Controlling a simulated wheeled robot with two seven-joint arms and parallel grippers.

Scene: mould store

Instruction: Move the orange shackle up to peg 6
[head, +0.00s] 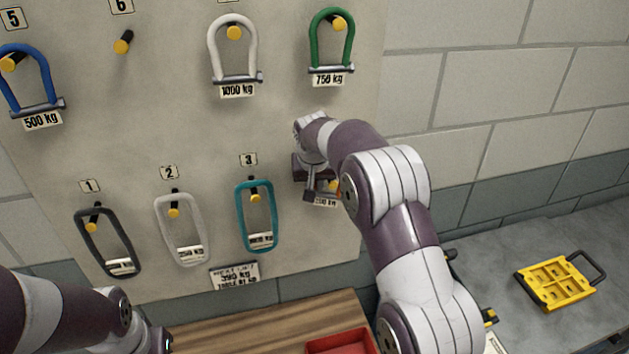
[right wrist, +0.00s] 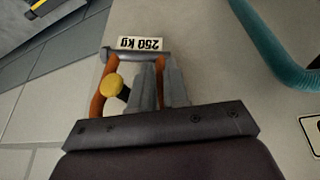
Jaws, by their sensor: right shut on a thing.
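The orange shackle (right wrist: 98,100) hangs around a yellow-tipped peg (right wrist: 113,84) on the board, with its grey pin and 250 kg label (right wrist: 140,43) showing in the right wrist view. My right gripper (right wrist: 160,80) is shut on one leg of it. In the head view my right gripper (head: 312,190) and arm hide most of the shackle; its label (head: 326,202) partly shows. Peg 6 (head: 124,41) is bare, at the upper left under its number plate (head: 121,6). My left arm shows at the lower left, but its fingers are out of view.
A blue shackle (head: 35,70) hangs on peg 5, with white (head: 247,45) and green (head: 348,38) ones right of peg 6. Black, grey and teal (head: 240,215) links hang below.

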